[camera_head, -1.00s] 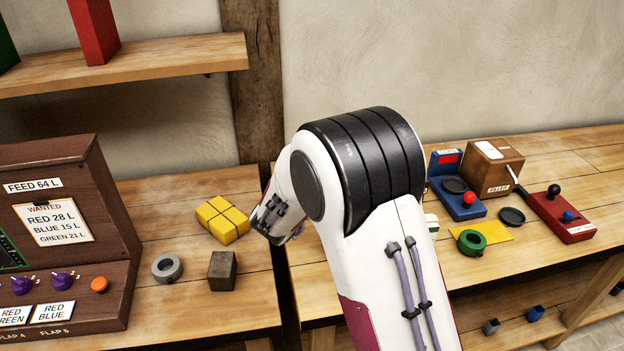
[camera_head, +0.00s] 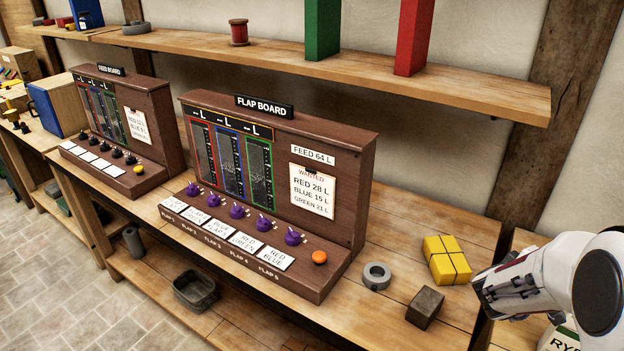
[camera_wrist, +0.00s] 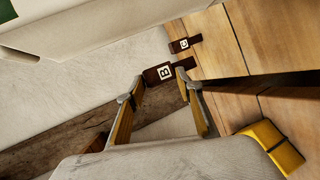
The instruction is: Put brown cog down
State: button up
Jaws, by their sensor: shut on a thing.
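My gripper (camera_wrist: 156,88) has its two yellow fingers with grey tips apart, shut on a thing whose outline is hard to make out. A dark brown piece marked B (camera_wrist: 164,73) shows between the fingertips in the wrist view. No cog teeth can be seen on it, and I cannot tell whether it is gripped or lies behind the tips. In the head view my arm is at the right edge, near the yellow strapped block (camera_head: 446,260); its fingertips cannot be made out. No brown cog can be clearly picked out there.
A grey ring (camera_head: 377,275) and a dark cube (camera_head: 424,307) lie on the bench beside the flap board (camera_head: 275,180). A brown piece marked C (camera_wrist: 184,44) is near the wooden surface in the wrist view. A partly visible labelled sack (camera_head: 562,338) is at lower right.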

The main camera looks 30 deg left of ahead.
jog(key=w+a+r+n+t+y, duration=0.1)
jog(key=w+a+n+y, duration=0.2)
jog(key=a, duration=0.5)
jog(key=a+r+n+y, duration=0.2)
jog(key=a+n+y, duration=0.15)
jog(key=a, duration=0.45)
jog(key=s+a+f+n+g+y, duration=0.1)
jog(key=s+a+n+y, duration=0.1)
jog(key=a, duration=0.7)
jog(key=s+a+f+n+g+y, duration=0.1)
jog(key=s+a+n+g+y, duration=0.1)
jog(key=a+y, duration=0.4)
jog(key=s+a+n, duration=0.1)
jog(key=a+n, duration=0.1)
jog(key=shift+s+a+f, duration=0.15)
jog(key=shift+s+a, duration=0.05)
jog(key=shift+a, duration=0.2)
jog(key=shift+n+y, duration=0.25)
send_over(393, 264)
notch_tip(393, 264, down, 6)
jog(key=shift+f, duration=0.15)
jog(key=shift+f, duration=1.85)
jog(key=shift+f, duration=0.15)
jog(key=shift+c, duration=0.2)
